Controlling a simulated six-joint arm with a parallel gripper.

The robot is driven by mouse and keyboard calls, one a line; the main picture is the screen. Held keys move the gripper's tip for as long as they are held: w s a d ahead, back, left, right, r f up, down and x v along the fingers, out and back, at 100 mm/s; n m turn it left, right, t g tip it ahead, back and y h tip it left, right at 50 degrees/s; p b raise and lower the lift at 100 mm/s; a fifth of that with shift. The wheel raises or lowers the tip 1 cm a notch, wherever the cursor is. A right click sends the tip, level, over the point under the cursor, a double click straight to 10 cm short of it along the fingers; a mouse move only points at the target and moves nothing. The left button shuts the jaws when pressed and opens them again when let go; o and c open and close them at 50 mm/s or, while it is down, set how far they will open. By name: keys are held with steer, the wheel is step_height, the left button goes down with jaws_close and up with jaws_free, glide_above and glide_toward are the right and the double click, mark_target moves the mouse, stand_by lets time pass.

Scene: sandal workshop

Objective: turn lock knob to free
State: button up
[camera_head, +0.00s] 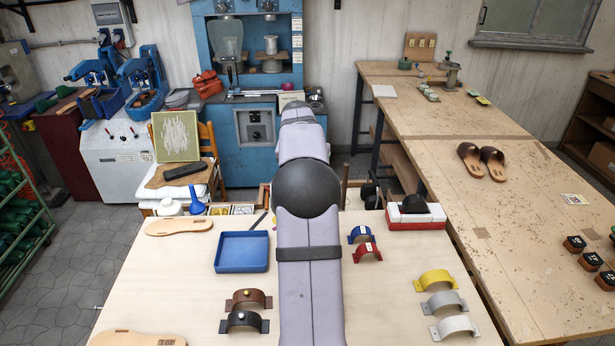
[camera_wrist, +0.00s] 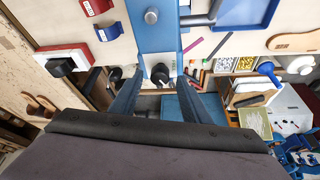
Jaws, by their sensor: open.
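In the wrist view a blue fixture (camera_wrist: 153,38) stands on the pale table, with a round grey knob (camera_wrist: 151,16) on its top. At its near end is a pale plate with a dark round knob (camera_wrist: 160,73); I cannot tell for sure which is the lock knob. My gripper (camera_wrist: 160,84) is open, its two fingers apart on either side of the dark knob's place in the picture. Nothing shows between the fingers as held, and contact cannot be judged. In the head view my arm hides the fixture, both knobs and the gripper.
A blue tray (camera_head: 242,252) lies left of my arm. Brown and black straps (camera_head: 243,320), blue and red straps (camera_head: 366,250), and yellow, grey and white straps (camera_head: 440,304) lie around. A red-and-white box (camera_head: 416,218) stands at the back right. Sandals (camera_head: 481,160) rest on the side table.

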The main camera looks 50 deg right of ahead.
steer(key=shift+d+f, duration=0.15)
steer(key=shift+f, duration=0.25)
steer(key=shift+c, duration=0.4)
steer(key=c, duration=1)
steer(key=shift+o, duration=0.2)
steer(key=shift+r+n, duration=0.1)
steer(key=shift+n, duration=0.2)
steer(key=shift+d+n+t+y, duration=0.1)
steer(key=shift+n+t+y, duration=0.2)
steer(key=shift+n, duration=0.6)
steer(key=n+t+y+p, duration=0.1)
steer(key=n, duration=0.3)
steer(key=shift+s+d, duration=0.1)
steer(key=shift+d, duration=0.05)
steer(key=n+y+p, duration=0.1)
steer(key=n, duration=0.1)
steer(key=n+y+p, duration=0.1)
steer(key=n, duration=0.2)
steer(key=shift+d+n+t, duration=0.15)
steer(key=shift+n+t, duration=0.15)
